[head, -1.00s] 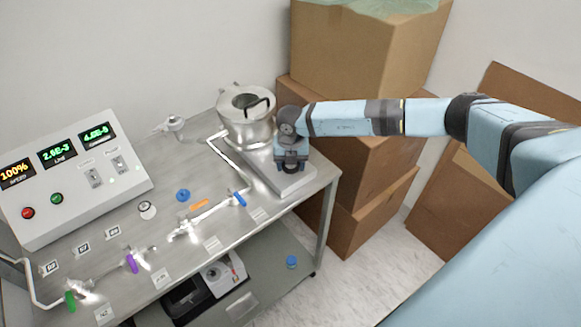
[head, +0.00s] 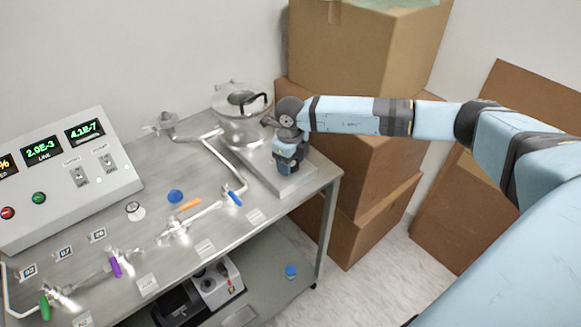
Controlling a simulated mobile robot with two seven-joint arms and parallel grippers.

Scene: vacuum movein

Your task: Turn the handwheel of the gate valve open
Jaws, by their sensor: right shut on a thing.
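My right gripper (head: 287,164) points down at the right end of the steel bench, just right of the silver chamber (head: 241,127). It is shut, but my wrist hides its fingertips and what they hold. The gate valve's handwheel is not clearly visible; a small grey part (head: 268,120) shows between the chamber and my wrist. The chamber has a black handle (head: 241,98) on top. A silver pipe (head: 236,165) runs from near the chamber across the bench. My left gripper is not in view.
A control panel (head: 70,180) with green readouts stands at the left. Small valves with blue (head: 234,198), purple (head: 115,266) and green (head: 45,307) levers line the bench. Cardboard boxes (head: 365,60) are stacked behind my right arm. Floor shows right of the bench.

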